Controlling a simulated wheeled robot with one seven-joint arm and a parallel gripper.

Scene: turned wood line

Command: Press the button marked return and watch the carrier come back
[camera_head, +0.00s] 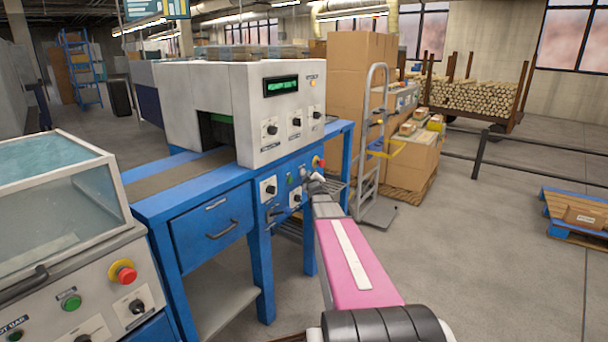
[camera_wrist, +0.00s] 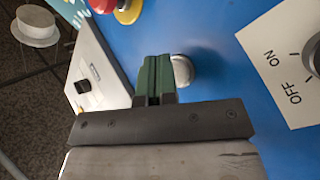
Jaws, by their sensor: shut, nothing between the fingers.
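The white machine (camera_head: 262,130) stands on a blue bench with a control panel (camera_head: 284,200) on its front. My gripper (camera_head: 317,180) is at the right end of this panel. In the wrist view my gripper's green fingers (camera_wrist: 153,65) are closed together with nothing between them. A round white button (camera_wrist: 182,70) on the blue panel is right beside the fingertips. Whether they touch it I cannot tell. No "return" marking is readable in either view. The carrier cannot be made out; the machine's opening (camera_head: 217,131) is dark inside.
A red stop button (camera_wrist: 103,5) on a yellow base and an ON/OFF knob plate (camera_wrist: 285,65) flank the white button. A hand truck (camera_head: 371,150) and stacked cartons (camera_head: 352,75) stand behind my arm. Floor at the right is clear up to a blue pallet (camera_head: 570,232).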

